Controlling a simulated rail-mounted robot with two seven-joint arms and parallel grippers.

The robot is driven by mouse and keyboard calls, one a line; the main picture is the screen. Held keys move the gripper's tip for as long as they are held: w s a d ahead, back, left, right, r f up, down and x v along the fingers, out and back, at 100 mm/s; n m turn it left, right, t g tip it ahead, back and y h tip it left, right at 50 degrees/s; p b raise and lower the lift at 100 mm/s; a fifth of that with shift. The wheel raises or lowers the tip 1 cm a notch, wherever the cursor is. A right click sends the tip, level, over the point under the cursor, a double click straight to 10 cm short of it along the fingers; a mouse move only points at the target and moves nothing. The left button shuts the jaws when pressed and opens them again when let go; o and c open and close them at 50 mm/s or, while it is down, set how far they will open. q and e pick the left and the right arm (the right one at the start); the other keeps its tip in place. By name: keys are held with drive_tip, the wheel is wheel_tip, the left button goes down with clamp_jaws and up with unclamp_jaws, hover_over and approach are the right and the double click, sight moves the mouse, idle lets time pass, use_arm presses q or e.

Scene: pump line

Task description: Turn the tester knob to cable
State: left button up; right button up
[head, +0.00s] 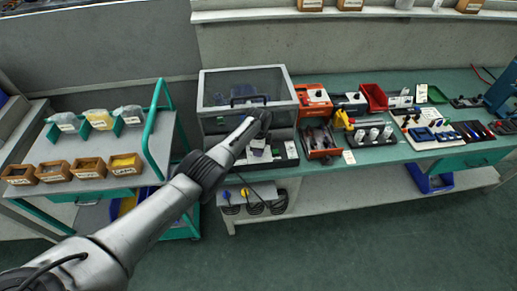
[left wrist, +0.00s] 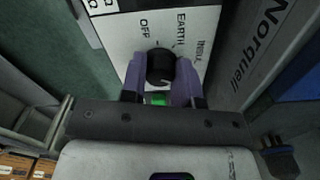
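The tester shows in the left wrist view as a white panel (left wrist: 122,38) with a round black knob (left wrist: 160,67). The labels OFF, EARTH and a partly seen one starting INSUL stand around the knob; no cable label is readable. A green patch (left wrist: 158,99) shows below the knob. My left gripper (left wrist: 160,78) has its two purple fingers on either side of the knob, very close to it; I cannot tell whether they touch. In the head view my left gripper (head: 260,122) is over the tester at the grey cabinet's front and hides part of it. My right gripper is not in view.
The clear-windowed grey cabinet (head: 246,90) stands directly behind my left gripper. To the right, the bench (head: 455,90) holds an orange unit (head: 313,100), a red bin (head: 374,97) and trays of tools. A cart with labelled wooden boxes (head: 54,171) stands at left.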

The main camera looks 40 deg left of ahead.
use_arm(q)
drive_tip(key=o, duration=0.5)
drive_tip(key=shift+c, duration=0.2)
wheel_tip(320, 180, up, 6)
drive_tip(key=p, duration=0.3)
drive_tip(key=shift+r+p, duration=0.2)
drive_tip(key=shift+p, duration=0.1)
wheel_tip(320, 180, up, 8)
drive_tip(key=p, duration=0.1)
drive_tip(key=shift+f, duration=0.25)
